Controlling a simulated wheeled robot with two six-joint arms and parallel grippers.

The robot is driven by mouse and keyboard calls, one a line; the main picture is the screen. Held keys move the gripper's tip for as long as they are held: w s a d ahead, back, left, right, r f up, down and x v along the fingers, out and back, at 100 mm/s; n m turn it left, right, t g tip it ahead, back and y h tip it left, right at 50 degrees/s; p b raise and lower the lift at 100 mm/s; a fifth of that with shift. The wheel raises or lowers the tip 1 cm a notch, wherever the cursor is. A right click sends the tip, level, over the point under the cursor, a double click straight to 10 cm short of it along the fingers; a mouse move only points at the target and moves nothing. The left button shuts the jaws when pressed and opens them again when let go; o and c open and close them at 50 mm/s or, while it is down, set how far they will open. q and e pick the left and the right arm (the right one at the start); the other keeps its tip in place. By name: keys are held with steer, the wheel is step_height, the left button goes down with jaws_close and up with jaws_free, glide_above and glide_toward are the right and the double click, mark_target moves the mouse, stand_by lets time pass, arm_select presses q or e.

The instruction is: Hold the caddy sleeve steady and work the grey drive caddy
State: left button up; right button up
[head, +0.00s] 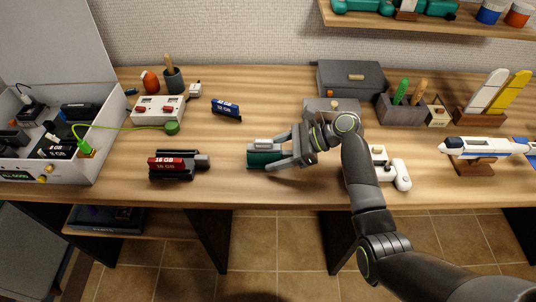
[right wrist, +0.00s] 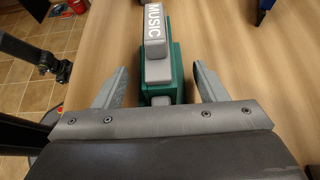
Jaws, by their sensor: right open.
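The green caddy sleeve (head: 259,159) lies on the table at the middle. It also shows in the right wrist view (right wrist: 176,72). The grey drive caddy, marked MUSIC (right wrist: 155,32), lies along the top of the sleeve in the right wrist view and reaches past its far end. How deep it sits in the sleeve I cannot tell. My right gripper (right wrist: 160,78) is open, with one finger on each side of the sleeve and visible gaps between. In the head view my right gripper (head: 268,154) partly hides both parts. My left gripper is not in view.
A red 16 GB drive (head: 170,164) in a black holder lies left of the sleeve. A blue drive (head: 227,107) lies behind. A grey-white open case (head: 75,172) stands at far left, a white switch box (head: 158,108) behind. A rocket model (head: 480,148) stands at right.

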steer(key=shift+a+f, duration=0.1)
steer(key=shift+a, duration=0.05)
steer(key=c, duration=1.1)
steer(key=shift+c, duration=0.2)
